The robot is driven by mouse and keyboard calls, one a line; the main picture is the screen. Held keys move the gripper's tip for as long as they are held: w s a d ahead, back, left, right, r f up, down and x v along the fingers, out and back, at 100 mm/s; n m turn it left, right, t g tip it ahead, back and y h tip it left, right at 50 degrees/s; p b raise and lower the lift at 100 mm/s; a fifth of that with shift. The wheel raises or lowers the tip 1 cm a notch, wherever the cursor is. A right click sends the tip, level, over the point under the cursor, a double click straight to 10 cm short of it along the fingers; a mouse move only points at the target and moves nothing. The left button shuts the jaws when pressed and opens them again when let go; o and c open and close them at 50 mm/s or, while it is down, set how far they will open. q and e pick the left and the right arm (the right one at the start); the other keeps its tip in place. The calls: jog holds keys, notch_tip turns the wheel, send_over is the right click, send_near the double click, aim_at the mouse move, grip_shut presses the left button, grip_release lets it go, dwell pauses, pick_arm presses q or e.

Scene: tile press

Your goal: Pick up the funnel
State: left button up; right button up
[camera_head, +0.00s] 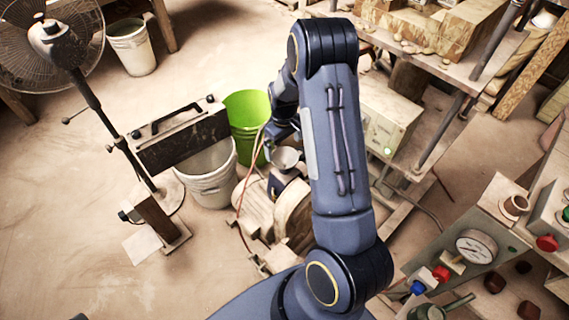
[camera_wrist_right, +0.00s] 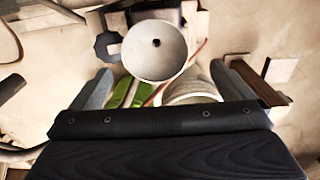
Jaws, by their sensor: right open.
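The funnel (camera_head: 286,158) is a pale grey cone with its wide mouth facing up, above the machinery near the buckets. In the right wrist view the funnel (camera_wrist_right: 153,52) shows a round rim and a small dark hole. My right gripper (camera_head: 275,160) is right at the funnel in the head view. In the wrist view my right gripper (camera_wrist_right: 162,84) has its fingers wide apart, with the funnel just ahead of the gap, not gripped. I cannot tell whether a finger touches it. My left gripper is not in view.
A green bucket (camera_head: 247,108) and a white bucket (camera_head: 210,185) stand beside the funnel. A dark box (camera_head: 180,138) and a standing fan (camera_head: 55,45) are at left. A control panel with a gauge (camera_head: 477,247) is at lower right.

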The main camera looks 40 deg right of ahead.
aim_at(285, 165)
jog(key=f, duration=0.8)
jog(key=shift+w+d, duration=0.1)
jog(key=shift+d, duration=0.25)
jog(key=shift+c, duration=0.3)
jog(key=c, duration=0.8)
jog(key=shift+r, duration=0.1)
